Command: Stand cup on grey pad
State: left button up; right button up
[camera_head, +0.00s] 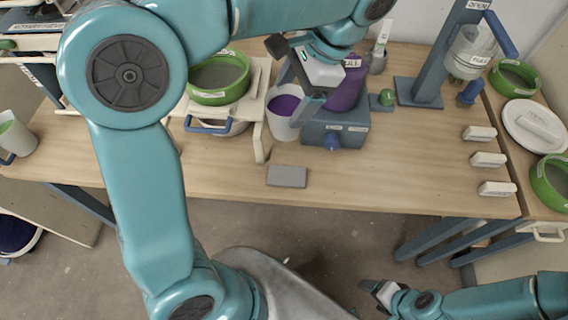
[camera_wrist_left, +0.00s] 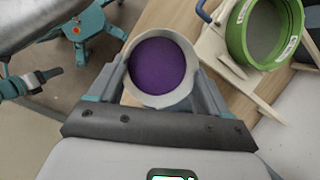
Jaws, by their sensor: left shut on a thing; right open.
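A white cup (camera_head: 283,126) with purple glaze inside is held by my left gripper (camera_head: 307,97). In the left wrist view the cup (camera_wrist_left: 186,93) sits between the two fingers of the left gripper (camera_wrist_left: 160,90), which are shut on its sides. In the head view the cup looks roughly upright, beside the grey-blue box and behind the pad. The grey pad (camera_head: 286,176) lies bare near the front edge of the table. My right gripper (camera_head: 380,294) is open and empty, low in front of the table.
A purple bucket (camera_head: 346,86) stands on a grey-blue box (camera_head: 335,128) right of the cup. A green-rimmed sieve (camera_head: 219,80) sits on a wooden stand to its left. White labelled blocks (camera_head: 488,159) lie at the right. Table space right of the pad is clear.

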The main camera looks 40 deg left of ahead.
pick_arm(q)
notch_tip(320, 180, down, 19)
jog(key=shift+w+d+f+b, duration=0.15)
jog(key=shift+b, duration=0.75)
jog(key=shift+f, duration=0.15)
jog(key=o, duration=1.6)
jog(key=shift+o, duration=0.2)
